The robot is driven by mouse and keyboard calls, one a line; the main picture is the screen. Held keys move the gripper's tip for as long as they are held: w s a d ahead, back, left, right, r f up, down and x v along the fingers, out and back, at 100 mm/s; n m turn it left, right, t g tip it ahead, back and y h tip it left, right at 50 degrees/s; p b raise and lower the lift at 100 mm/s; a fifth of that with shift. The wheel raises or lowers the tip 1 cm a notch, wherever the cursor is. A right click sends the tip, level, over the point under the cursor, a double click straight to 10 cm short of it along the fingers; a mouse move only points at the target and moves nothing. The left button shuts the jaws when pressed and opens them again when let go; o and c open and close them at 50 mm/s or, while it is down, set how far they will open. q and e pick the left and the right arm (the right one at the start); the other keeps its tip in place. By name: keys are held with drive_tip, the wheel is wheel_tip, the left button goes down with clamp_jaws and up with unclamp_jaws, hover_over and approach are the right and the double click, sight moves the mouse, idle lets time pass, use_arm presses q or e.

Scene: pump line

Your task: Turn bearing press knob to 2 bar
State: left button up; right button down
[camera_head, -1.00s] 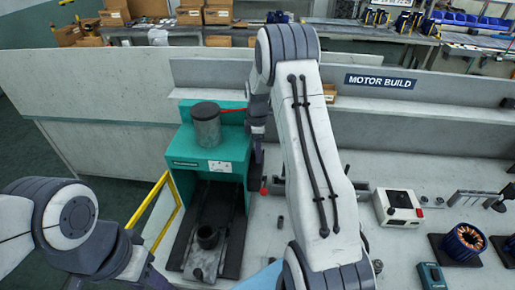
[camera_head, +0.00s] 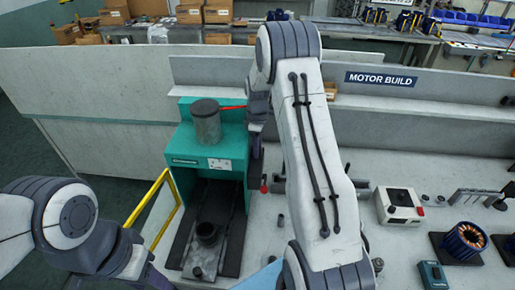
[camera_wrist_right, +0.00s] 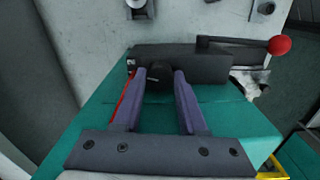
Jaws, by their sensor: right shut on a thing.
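The teal bearing press (camera_head: 180,145) stands left of centre in the head view, with a dark cylinder (camera_head: 206,122) on top. In the right wrist view, a small black knob (camera_wrist_right: 160,76) sits at a dark block (camera_wrist_right: 212,68) on the press's side. My right gripper (camera_wrist_right: 165,74) is shut on the knob, one purple finger on each side. In the head view my right wrist (camera_head: 258,105) is at the press's right side and the knob is hidden. The dial reading cannot be made out. My left arm enters at lower left; its gripper is not seen.
A red-ended lever (camera_wrist_right: 279,45) sticks out from the dark block near the gripper. A yellow rail (camera_head: 150,200) runs left of the press. A white box with a red button (camera_head: 399,206) and copper-wound parts (camera_head: 465,240) stand on the bench at right.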

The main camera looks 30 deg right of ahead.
drive_tip(key=shift+m, duration=1.3)
drive_tip(key=shift+c, duration=2.2)
unclamp_jaws()
drive_tip(key=shift+r+b, duration=0.1)
drive_tip(key=shift+b, duration=0.2)
